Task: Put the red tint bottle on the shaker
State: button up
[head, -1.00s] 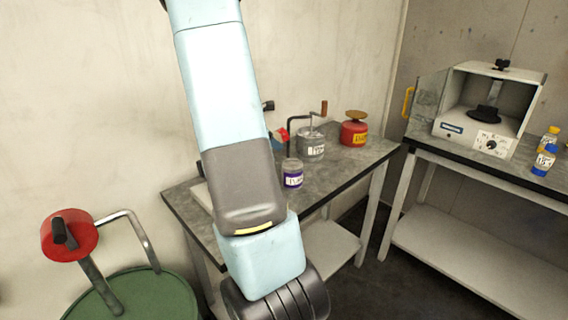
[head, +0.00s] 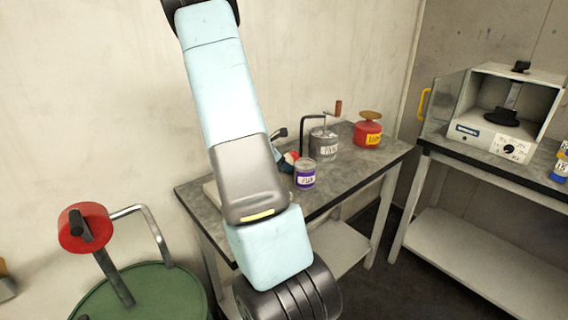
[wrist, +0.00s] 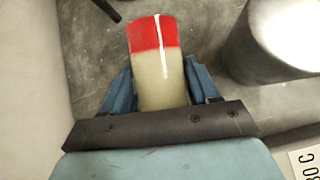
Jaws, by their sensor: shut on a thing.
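My gripper (wrist: 160,85) is shut on the red tint bottle (wrist: 152,60), whose side is pale with a red band at the far end in the wrist view. Blue fingers press on both sides of it. In the head view my arm hides most of the gripper; a small patch of red and blue shows beside the forearm, over the grey bench. The shaker (head: 487,137) appears to be the white open-fronted box with a dial and a black clamp, on the right bench. The bottle is well apart from it.
The left bench (head: 352,178) holds a purple-labelled jar (head: 305,176), a grey can with a crank (head: 323,146) and a red can (head: 368,131). Yellow and blue bottles stand at the right edge. A green drum (head: 150,292) is at lower left.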

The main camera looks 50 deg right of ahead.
jog(key=o, duration=1.3)
jog(key=shift+f, duration=0.1)
